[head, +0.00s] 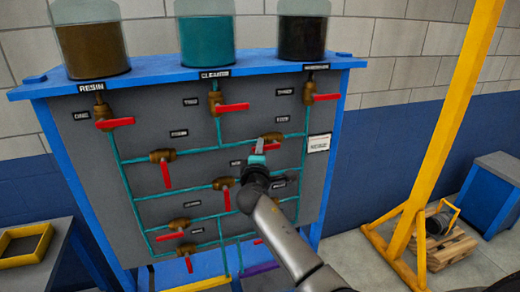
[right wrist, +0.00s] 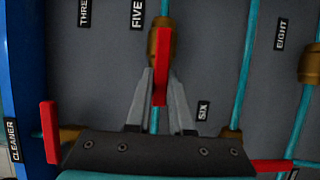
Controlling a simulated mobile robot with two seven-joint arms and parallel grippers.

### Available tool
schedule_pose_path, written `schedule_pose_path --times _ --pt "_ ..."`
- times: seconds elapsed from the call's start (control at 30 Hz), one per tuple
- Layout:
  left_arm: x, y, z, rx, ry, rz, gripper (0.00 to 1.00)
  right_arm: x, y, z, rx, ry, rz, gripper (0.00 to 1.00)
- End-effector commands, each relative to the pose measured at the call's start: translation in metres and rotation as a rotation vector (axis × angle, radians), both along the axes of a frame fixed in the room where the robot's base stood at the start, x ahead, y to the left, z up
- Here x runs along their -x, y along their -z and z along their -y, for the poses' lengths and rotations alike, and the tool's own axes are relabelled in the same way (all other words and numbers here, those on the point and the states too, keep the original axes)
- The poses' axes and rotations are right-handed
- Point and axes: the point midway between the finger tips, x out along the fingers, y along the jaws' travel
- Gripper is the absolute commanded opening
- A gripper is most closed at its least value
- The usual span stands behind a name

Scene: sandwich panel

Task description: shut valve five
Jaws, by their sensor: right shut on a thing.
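Valve five is in the middle of the right wrist view, with a brass body (right wrist: 161,22), a red lever (right wrist: 161,60) and the label FIVE (right wrist: 137,13) beside it. The lever lies in line with its teal pipe. My right gripper (right wrist: 160,78) has a finger on each side of the lever and is shut on it. In the head view, my right gripper (head: 262,145) is at the brass body of valve five (head: 273,137), right of the panel's middle, and covers most of the lever. My left gripper is not in view.
The grey panel (head: 155,110) holds several other brass valves with red levers, including valve one (head: 117,122), close around my right arm. Tanks stand on the blue frame (head: 160,67) above.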

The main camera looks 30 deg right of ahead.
Motion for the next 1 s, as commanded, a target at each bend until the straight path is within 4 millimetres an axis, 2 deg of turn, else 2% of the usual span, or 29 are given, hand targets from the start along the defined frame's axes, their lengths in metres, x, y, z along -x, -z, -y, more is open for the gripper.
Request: schedule_pose_path --times 0.77,1.0 --pt "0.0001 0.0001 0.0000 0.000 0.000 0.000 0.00 0.0000 0.0005 -0.0003 -0.001 0.000 -0.001 0.00" --pt "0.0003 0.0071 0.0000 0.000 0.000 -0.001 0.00 0.0000 0.0040 -0.0002 0.036 0.000 -0.009 0.00"
